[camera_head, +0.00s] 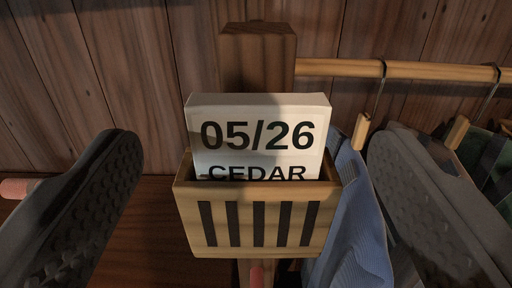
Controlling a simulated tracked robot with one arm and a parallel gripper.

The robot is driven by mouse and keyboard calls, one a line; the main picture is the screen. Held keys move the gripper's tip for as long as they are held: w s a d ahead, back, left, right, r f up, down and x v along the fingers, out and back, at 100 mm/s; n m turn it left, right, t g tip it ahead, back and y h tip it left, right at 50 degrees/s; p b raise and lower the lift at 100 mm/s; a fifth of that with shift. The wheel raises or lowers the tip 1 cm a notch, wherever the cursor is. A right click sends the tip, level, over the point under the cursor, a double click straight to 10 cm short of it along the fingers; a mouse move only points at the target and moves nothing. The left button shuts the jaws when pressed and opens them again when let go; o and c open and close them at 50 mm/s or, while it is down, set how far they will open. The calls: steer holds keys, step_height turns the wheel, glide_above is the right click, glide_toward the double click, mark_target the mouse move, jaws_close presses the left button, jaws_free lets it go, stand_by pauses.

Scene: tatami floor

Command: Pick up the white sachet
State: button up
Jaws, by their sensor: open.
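The white sachet (257,112) stands upright in a small slatted wooden holder (187,222). Its face reads "05/26" and "CEDAR"; its lower part is hidden inside the holder. My gripper (255,190) is open, with one dark ridged finger at the left and the other at the right of the picture. The sachet and holder appear between the fingers, and neither finger visibly touches the sachet.
A wooden post (257,55) rises behind the sachet. A wooden rail (335,68) runs right from it, with hangers carrying a blue garment (355,240) and a green one (493,150) behind the right finger. A plank wall (120,70) closes the back.

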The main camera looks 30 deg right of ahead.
mark_target(255, 129)
steer(key=p+x, duration=0.1)
steer(key=x, duration=0.3)
steer(key=shift+w+d, duration=0.1)
steer(key=shift+w, duration=0.05)
steer(key=c, duration=1.1)
steer(key=shift+o, duration=0.2)
steer(key=shift+r, duration=0.15)
